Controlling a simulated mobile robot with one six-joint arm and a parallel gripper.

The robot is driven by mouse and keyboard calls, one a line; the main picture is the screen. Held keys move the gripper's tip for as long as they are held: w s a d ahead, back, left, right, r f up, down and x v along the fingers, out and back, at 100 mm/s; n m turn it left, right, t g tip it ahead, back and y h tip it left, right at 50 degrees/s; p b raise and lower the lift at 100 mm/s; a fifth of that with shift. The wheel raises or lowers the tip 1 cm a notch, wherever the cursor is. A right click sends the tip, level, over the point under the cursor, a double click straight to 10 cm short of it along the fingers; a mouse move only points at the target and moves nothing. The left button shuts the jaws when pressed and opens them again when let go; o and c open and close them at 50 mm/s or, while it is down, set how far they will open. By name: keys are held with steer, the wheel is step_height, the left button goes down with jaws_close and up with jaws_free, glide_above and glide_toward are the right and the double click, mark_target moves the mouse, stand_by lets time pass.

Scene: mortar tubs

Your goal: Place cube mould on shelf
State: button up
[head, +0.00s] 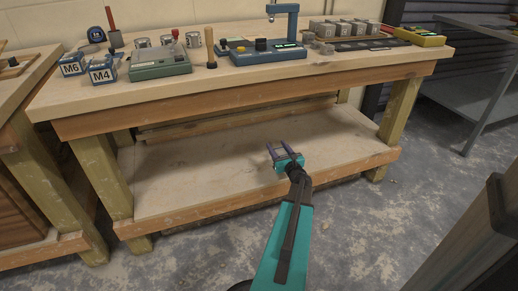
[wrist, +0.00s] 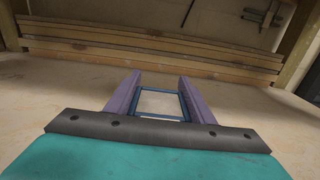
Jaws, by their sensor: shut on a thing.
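My gripper (head: 278,150) reaches over the front part of the workbench's lower shelf (head: 205,172). In the wrist view its two purple fingers (wrist: 161,95) are shut on the cube mould (wrist: 162,118), one finger on each side. The mould shows as an open square frame with thin dark blue edges, and pale board shows through it. In the head view the mould is too small and covered to make out clearly. I cannot tell whether its underside touches the shelf board.
Timber rails (wrist: 150,50) run along the shelf's back. Wooden legs (head: 100,178) stand at its ends. The bench top (head: 120,95) above holds a green device (head: 160,65), a blue press (head: 268,52), grey blocks (head: 322,29) and a yellow case (head: 420,37). The shelf board around my gripper is clear.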

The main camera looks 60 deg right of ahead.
steer(key=shift+w, duration=0.1)
steer(key=b+x, duration=0.1)
steer(key=x, duration=0.4)
steer(key=f+b+x, duration=0.1)
steer(key=x, duration=0.4)
steer(key=a+b+x, duration=0.1)
steer(key=b+x, duration=0.1)
steer(key=x, duration=0.4)
steer(key=shift+w+f, duration=0.2)
steer(key=shift+w, duration=0.15)
steer(key=shift+a, duration=0.1)
steer(key=shift+f+b, duration=1)
steer(key=shift+f, duration=0.75)
steer(key=shift+f, duration=0.15)
steer(key=o, duration=1.3)
steer(key=shift+o, duration=0.2)
steer(key=shift+r, duration=0.2)
